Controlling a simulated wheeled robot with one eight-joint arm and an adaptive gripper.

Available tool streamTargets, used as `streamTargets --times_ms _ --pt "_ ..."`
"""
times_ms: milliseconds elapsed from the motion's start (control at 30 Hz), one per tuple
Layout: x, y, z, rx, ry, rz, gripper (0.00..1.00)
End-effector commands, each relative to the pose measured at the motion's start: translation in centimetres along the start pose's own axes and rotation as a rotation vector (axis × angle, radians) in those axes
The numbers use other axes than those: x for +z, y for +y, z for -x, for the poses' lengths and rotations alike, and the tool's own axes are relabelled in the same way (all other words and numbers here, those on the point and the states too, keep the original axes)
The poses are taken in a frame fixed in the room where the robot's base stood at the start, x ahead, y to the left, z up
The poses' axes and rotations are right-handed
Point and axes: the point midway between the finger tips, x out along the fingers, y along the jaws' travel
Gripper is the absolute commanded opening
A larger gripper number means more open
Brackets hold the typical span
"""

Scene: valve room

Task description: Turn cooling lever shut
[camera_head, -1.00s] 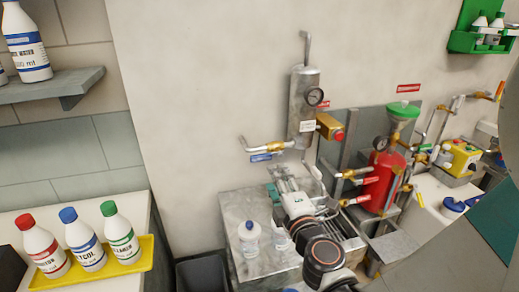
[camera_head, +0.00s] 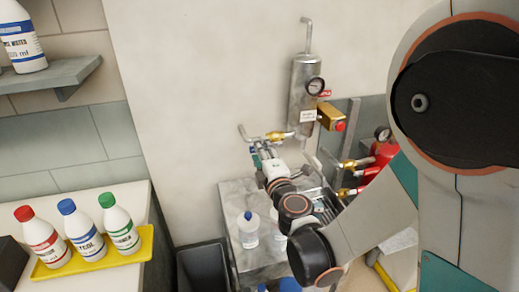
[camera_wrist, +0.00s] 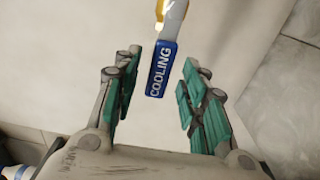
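The cooling lever (camera_wrist: 163,68) is a blue handle with white "COOLING" lettering in the wrist view. It hangs down from a brass and metal fitting, nearly upright in that picture. My gripper (camera_wrist: 159,80) is open, with teal-padded fingers on either side of the handle. A gap shows between the handle and each finger. In the head view my gripper (camera_head: 260,155) is up by the pipe with the brass valve (camera_head: 277,135), below the steel cylinder (camera_head: 303,95). The blue handle is mostly hidden there by my gripper.
A gauge (camera_head: 316,86) and a yellow box with a red button (camera_head: 330,117) sit right of the pipe. White bottles (camera_head: 248,230) stand on the grey bench below my arm. A dark bin (camera_head: 203,268) and a yellow tray (camera_head: 100,253) of bottles are at left.

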Motion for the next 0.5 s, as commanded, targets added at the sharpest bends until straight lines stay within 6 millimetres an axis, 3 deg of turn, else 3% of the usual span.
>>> streamTargets --times_ms 200,500 --pt "0.0 -0.1 -2.0 0.000 0.000 0.000 0.39" --pt "0.0 0.0 -2.3 0.000 0.000 0.000 0.39"
